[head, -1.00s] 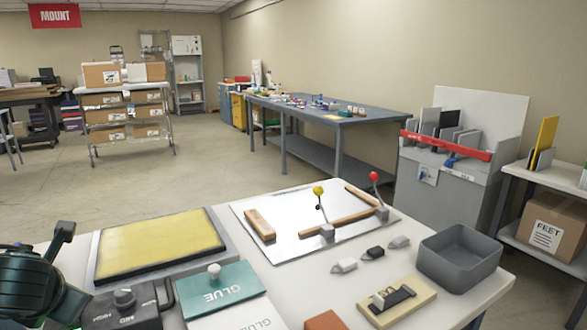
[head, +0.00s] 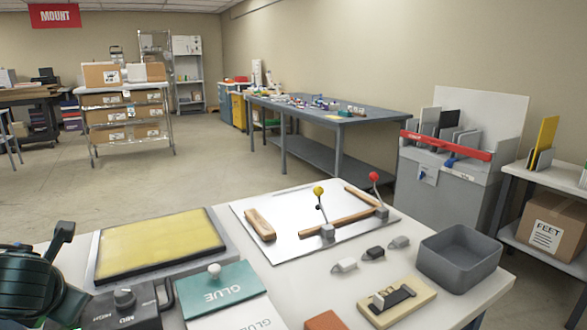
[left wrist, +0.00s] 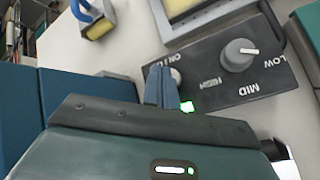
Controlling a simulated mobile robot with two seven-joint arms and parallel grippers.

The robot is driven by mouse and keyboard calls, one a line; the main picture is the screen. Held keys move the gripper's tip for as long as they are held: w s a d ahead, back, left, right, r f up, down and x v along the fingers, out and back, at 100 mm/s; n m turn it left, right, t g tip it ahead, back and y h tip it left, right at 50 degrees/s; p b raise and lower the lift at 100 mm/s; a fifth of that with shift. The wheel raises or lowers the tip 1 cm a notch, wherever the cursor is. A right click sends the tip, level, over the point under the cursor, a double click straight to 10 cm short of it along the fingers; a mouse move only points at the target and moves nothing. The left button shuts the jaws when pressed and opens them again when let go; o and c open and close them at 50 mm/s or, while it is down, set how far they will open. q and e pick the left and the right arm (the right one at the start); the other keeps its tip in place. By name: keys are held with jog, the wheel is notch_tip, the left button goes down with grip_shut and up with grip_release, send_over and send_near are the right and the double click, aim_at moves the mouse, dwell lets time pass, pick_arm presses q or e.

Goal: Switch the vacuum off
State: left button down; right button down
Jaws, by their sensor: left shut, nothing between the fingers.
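The dark control box (left wrist: 235,75) carries a round grey knob (left wrist: 239,53) marked LOW, MID and HIGH. It also shows at the lower left of the head view (head: 122,310). A pale switch (left wrist: 176,77) sits by the ON/OFF lettering in the left wrist view, partly hidden by my fingers. My right gripper is not in view.
A yellow framed pad (head: 160,245) lies beside the box. A white board (head: 290,245) with two ball-topped levers and a grey bin (head: 459,262) stand further right.

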pick_arm(q)
jog(key=shift+f, duration=0.15)
jog(key=shift+f, duration=0.3)
jog(key=shift+f, duration=0.1)
jog(key=shift+f+b, duration=0.25)
jog(key=shift+b, duration=0.15)
jog(key=shift+r, duration=0.1)
dwell(0.4)
jog(key=shift+r+p, duration=0.75)
jog(key=shift+p, duration=0.2)
